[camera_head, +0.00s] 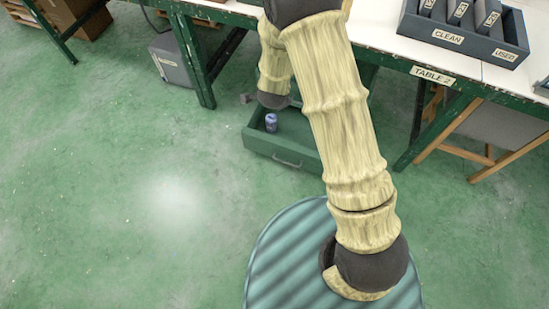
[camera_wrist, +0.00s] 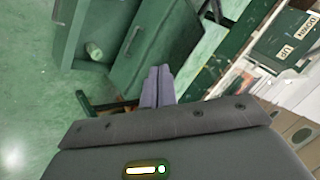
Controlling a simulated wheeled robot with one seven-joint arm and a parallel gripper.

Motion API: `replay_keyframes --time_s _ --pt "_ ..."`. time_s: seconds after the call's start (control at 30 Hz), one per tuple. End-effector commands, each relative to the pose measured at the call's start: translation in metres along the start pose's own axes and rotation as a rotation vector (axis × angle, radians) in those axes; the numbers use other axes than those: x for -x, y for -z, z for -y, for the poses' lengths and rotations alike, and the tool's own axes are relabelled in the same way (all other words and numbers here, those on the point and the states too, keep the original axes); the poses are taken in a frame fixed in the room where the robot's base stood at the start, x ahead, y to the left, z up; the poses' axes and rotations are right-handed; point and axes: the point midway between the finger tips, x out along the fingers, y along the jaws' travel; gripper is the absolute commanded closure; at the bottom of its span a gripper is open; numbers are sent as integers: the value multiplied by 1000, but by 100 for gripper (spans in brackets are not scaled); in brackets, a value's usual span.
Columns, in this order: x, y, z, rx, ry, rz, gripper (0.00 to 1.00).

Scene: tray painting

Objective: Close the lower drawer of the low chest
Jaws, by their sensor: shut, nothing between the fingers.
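The low chest's green lower drawer (camera_head: 262,147) stands pulled out under the table in the head view, with a handle on its front and a small blue can inside. My arm covers its right part and most of the chest. In the wrist view the open drawer (camera_wrist: 67,42) is at the upper left, with a pale cylinder inside. Beside it is a green chest front (camera_wrist: 150,35) with a handle. My gripper (camera_wrist: 158,70) shows its two grey fingers together, empty, in front of that chest front. I cannot tell whether they touch it. The gripper is hidden in the head view.
The table (camera_head: 378,48) stands above the chest on green legs. A grey box (camera_head: 170,60) is on the floor to the left, and a wooden-legged stand (camera_head: 480,150) is at the right. The green floor left of the drawer is clear.

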Motion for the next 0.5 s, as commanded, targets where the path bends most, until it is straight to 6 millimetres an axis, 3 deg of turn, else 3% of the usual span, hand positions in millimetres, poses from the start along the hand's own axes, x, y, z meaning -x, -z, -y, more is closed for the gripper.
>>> replay_keyframes --time_s 0.03,0.1,0.5 --pt "-29 -21 -19 -32 11 -20 100" --pt "-53 -38 -31 -87 31 -55 100" --pt "-170 -131 -121 -356 191 -254 100"
